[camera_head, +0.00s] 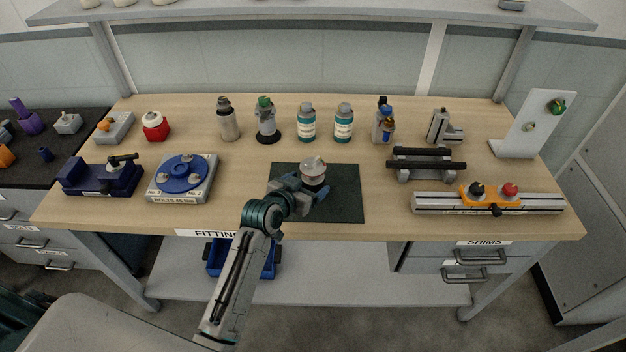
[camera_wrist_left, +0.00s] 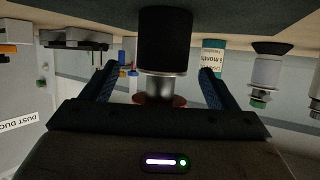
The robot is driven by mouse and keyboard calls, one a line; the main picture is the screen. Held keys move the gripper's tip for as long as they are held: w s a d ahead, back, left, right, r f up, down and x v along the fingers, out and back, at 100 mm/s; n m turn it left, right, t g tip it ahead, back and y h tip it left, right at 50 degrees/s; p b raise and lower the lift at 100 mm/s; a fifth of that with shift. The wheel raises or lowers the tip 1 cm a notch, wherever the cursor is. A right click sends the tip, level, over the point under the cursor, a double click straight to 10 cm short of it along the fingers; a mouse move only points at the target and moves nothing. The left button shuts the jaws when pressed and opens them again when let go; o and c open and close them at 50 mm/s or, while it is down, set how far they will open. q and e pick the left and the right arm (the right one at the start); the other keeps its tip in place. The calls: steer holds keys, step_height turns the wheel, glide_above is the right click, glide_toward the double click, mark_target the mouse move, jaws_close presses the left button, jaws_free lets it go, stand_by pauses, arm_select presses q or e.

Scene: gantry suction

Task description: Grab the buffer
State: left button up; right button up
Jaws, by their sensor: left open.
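The buffer, as I take it, is a short upright cylinder (camera_head: 313,172) on the dark green mat (camera_head: 345,205) at the middle of the bench. In the left wrist view, which is upside down, it shows a black base (camera_wrist_left: 165,40), a silver band and a reddish disc. My left gripper (camera_head: 308,188) is at the near side of it, low over the mat. Its fingers are open, one on each side of the buffer in the wrist view (camera_wrist_left: 158,78), with gaps showing. Contact is not visible. My right gripper is not in view.
Behind the mat stand several bottles (camera_head: 306,122) and sprayers (camera_head: 266,120). A blue disc fixture (camera_head: 183,172) is to the left. A black-railed stand (camera_head: 427,163) and a rail with an orange carriage (camera_head: 490,203) are to the right. The mat around the buffer is clear.

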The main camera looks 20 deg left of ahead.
mark_target(309, 180)
arm_select(q)
steer(key=p+x, duration=0.1)
steer(key=x, duration=0.2)
steer(key=shift+w+a+r, duration=0.1)
steer(key=shift+w, duration=0.15)
steer(key=shift+w+f+p, duration=0.3)
steer(key=shift+w+f, duration=0.05)
steer(key=shift+w, duration=0.15)
steer(key=shift+r, duration=0.1)
steer(key=c, duration=1.6)
steer(key=shift+r, duration=0.15)
